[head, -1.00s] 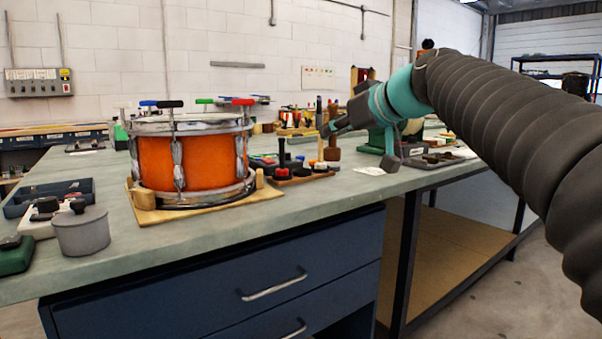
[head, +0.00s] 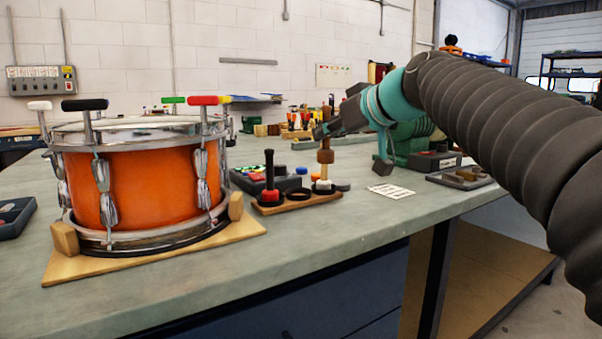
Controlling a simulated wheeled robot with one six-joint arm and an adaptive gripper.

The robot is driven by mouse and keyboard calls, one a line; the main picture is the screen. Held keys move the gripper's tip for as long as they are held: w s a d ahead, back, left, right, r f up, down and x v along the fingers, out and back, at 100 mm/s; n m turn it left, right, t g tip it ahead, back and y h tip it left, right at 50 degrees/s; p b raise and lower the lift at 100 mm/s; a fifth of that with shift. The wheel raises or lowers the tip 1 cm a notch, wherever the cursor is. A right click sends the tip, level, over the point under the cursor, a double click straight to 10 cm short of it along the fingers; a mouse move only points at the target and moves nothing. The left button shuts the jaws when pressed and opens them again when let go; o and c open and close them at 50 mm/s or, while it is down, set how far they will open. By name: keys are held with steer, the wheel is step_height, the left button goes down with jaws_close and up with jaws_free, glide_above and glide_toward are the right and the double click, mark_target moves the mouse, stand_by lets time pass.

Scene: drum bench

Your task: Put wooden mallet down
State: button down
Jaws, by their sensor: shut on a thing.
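My gripper (head: 322,130) is shut on the brown wooden mallet (head: 326,156), above the bench at the middle of the head view. The mallet hangs roughly upright with its thick head below the fingers. In the picture it overlaps the right end of a small wooden rack (head: 284,206); I cannot tell whether it touches anything there. The rack holds a red-based tool with a black handle (head: 269,175), a dark ring (head: 298,193) and a pale-handled piece (head: 323,186) partly behind or below the mallet.
An orange drum (head: 150,185) stands on a wooden board (head: 75,271) at the left. A white card (head: 391,191) lies right of the rack, near a dark tray (head: 466,178) and a green machine (head: 412,143). The bench front (head: 310,235) is clear.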

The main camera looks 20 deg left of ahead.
steer(key=a+f, duration=0.1)
steer(key=a, duration=0.1)
steer(key=w+a+f, duration=0.1)
steer(key=a+f, duration=0.1)
steer(key=w+a+f, duration=0.1)
steer(key=a, duration=0.1)
steer(key=shift+a+f, duration=0.15)
steer(key=shift+a, duration=0.05)
steer(key=shift+f+b, duration=0.55)
steer(key=shift+f, duration=1.25)
steer(key=shift+f+b, duration=0.25)
steer(key=shift+b, duration=0.05)
steer(key=c, duration=1.2)
jaws_free()
steer(key=shift+r, duration=0.1)
steer(key=shift+r+p, duration=0.25)
steer(key=shift+p, duration=0.15)
steer(key=v, duration=1.2)
steer(key=shift+d+f+b, duration=0.1)
steer(key=shift+f+b, duration=0.1)
steer(key=shift+b, duration=0.2)
